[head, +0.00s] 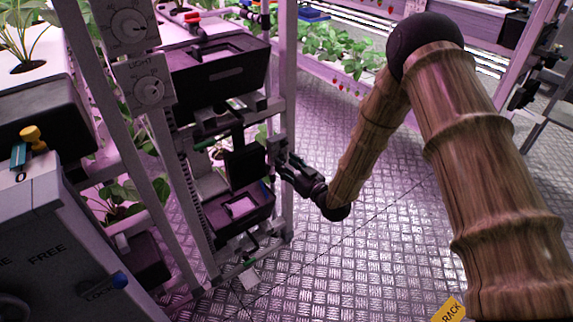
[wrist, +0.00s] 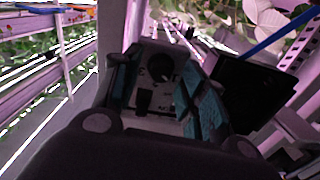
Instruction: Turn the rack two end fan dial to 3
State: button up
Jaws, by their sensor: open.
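In the wrist view, a dark round dial (wrist: 160,70) sits on a pale panel (wrist: 150,57) with small markings around it. In the head view my gripper (head: 284,163) reaches left to the rack's end post (head: 288,90), and the dial there is hidden or too small to make out.
Nearer in the head view are a plate with a pale dial (head: 128,27) and a LIGHT dial (head: 150,91). A dark bin (head: 222,82) and a lower tray (head: 240,208) sit beside the post. A grey cabinet (head: 60,250) stands front left. Metal floor (head: 350,270) is clear.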

jog(key=shift+w+a, duration=0.2)
jog(key=shift+w, duration=0.05)
jog(key=shift+c, duration=0.3)
grip_shut()
